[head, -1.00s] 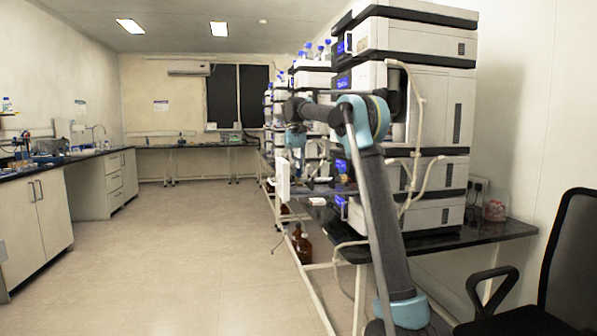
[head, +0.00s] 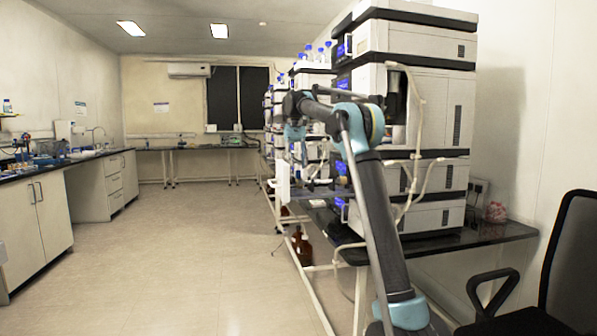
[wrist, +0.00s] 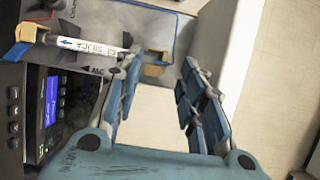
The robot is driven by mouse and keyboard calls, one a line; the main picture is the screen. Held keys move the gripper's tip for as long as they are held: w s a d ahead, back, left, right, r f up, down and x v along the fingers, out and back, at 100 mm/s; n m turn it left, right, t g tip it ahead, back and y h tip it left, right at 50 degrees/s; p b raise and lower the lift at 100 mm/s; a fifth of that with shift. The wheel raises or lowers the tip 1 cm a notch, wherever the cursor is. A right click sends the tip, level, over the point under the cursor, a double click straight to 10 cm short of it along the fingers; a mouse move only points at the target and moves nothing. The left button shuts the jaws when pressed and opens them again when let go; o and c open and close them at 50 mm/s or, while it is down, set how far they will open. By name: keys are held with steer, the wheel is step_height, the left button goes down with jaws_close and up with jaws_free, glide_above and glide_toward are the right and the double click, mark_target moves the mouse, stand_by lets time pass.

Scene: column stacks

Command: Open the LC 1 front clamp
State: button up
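In the wrist view, a white column (wrist: 88,45) printed "SILICA" with an arrow runs across the upper left. A tan clamp (wrist: 155,63) is at its right end, and another tan-orange piece (wrist: 22,42) is at its left end. My gripper (wrist: 163,66) is open, with its two blue fingers apart. The right-end clamp shows between the fingertips, close to the left finger. I cannot tell whether they touch. The column's right end is partly hidden by the left finger. In the head view, the clamp and fingers are too small to make out.
An instrument with a blue display (wrist: 52,100) and buttons is at the left of the wrist view. A white block (wrist: 222,45) stands right of the clamp, with open floor beyond. In the head view, a tall instrument stack (head: 425,110) and a black chair (head: 565,270) are near my arm.

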steer(key=shift+v, duration=2)
steer(key=c, duration=0.8)
steer(key=shift+s+r+n, duration=0.2)
steer(key=shift+s+n, duration=0.1)
steer(key=shift+n, duration=0.1)
jaws_close()
steer(key=s+d+r+n+t+y, duration=0.25)
steer(key=s+n+t, duration=0.55)
steer(key=s+n, duration=0.7)
steer(key=w+a+f+n, duration=0.2)
steer(key=w+f, duration=0.7)
steer(key=shift+w, duration=0.2)
